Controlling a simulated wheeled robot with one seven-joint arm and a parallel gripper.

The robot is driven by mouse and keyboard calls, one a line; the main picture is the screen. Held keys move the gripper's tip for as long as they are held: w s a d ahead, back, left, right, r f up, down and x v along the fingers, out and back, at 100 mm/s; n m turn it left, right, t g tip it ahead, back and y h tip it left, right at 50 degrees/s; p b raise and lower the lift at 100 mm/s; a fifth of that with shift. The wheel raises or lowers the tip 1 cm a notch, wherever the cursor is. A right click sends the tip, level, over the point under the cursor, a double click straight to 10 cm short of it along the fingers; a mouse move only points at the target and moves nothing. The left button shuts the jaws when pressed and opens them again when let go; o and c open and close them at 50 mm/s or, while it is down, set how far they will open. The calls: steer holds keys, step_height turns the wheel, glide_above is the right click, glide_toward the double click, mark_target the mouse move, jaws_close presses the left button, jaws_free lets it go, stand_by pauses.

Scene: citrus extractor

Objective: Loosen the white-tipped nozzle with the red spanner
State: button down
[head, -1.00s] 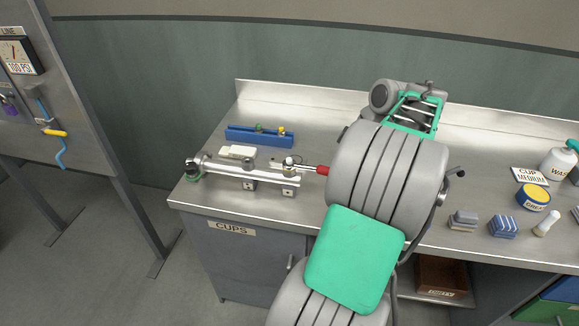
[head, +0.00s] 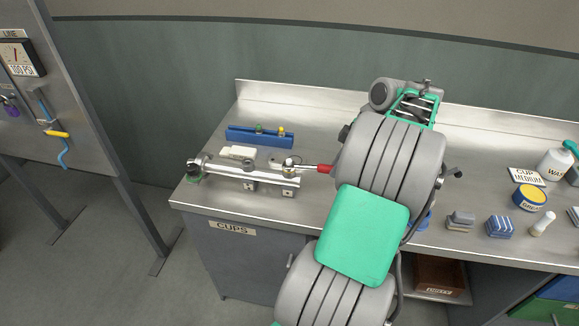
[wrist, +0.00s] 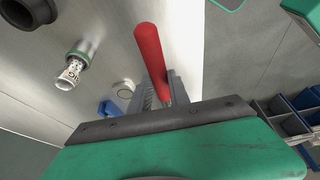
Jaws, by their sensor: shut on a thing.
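The red spanner (head: 325,169) lies roughly level at the right end of a steel tube assembly (head: 225,172) on the bench. Its metal shaft runs left from the red handle to a small fitting with a pale tip (head: 290,163), seemingly the white-tipped nozzle. I cannot tell how well the spanner's jaw sits on it. In the wrist view the red handle (wrist: 148,48) stands between the fingers of my gripper (wrist: 160,92), which is shut on it. In the head view my arm hides the gripper.
A blue rack (head: 258,136) with green- and yellow-tipped pieces and a white block (head: 238,152) stand behind the tube. The front-left bench edge is close.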

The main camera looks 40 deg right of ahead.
steer(key=shift+w+d+n+g+y+p, duration=0.3)
steer(key=shift+w+d+n+p, duration=0.8)
steer(key=shift+p, duration=0.65)
stand_by(0.5)
steer(key=shift+s+a+m+b, duration=0.85)
steer(key=shift+s+m+b, duration=0.05)
steer(key=shift+b, duration=0.65)
stand_by(0.9)
stand_by(0.4)
stand_by(1.1)
steer(key=c, duration=1.8)
jaws_free()
steer(key=shift+c, duration=0.2)
jaws_close()
